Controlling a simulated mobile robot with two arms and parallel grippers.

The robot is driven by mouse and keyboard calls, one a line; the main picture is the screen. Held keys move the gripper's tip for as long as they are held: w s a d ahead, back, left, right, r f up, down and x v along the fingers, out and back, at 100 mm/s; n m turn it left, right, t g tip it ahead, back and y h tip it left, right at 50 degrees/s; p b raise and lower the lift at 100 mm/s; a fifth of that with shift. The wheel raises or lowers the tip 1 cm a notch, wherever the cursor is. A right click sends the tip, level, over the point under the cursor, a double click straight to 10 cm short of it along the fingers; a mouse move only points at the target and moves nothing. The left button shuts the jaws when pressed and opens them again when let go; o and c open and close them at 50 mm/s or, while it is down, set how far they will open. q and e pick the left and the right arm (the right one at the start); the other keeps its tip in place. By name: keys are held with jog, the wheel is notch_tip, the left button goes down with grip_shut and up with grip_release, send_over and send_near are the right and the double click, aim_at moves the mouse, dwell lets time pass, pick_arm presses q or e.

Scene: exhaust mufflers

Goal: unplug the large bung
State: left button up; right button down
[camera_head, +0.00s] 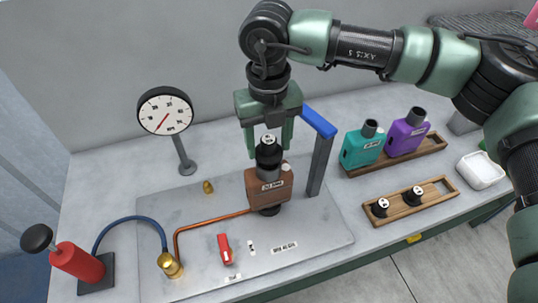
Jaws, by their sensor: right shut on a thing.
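A brown muffler (262,189) stands upright on a black base on the grey metal plate. A black bung (268,140) with a white mark on top is at the muffler's upper black neck. My right gripper (268,149) points down from above and is shut on the bung, one green finger on each side. I cannot tell whether the bung is still seated in the neck. Two other black bungs (380,207) (413,196) with white marks stand in a wooden rack (437,200) at the right. My left gripper is not in view.
A grey post (318,168) with a blue arm stands close right of the muffler. Teal (362,147) and purple (407,133) mufflers stand in a wooden tray. A gauge (165,112), red pump (77,263), hose, copper pipe and red lever (225,249) are left and front. A white dish (482,170) is far right.

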aim_at(269, 139)
jog(key=shift+r+p, duration=0.4)
jog(key=shift+r, duration=1.35)
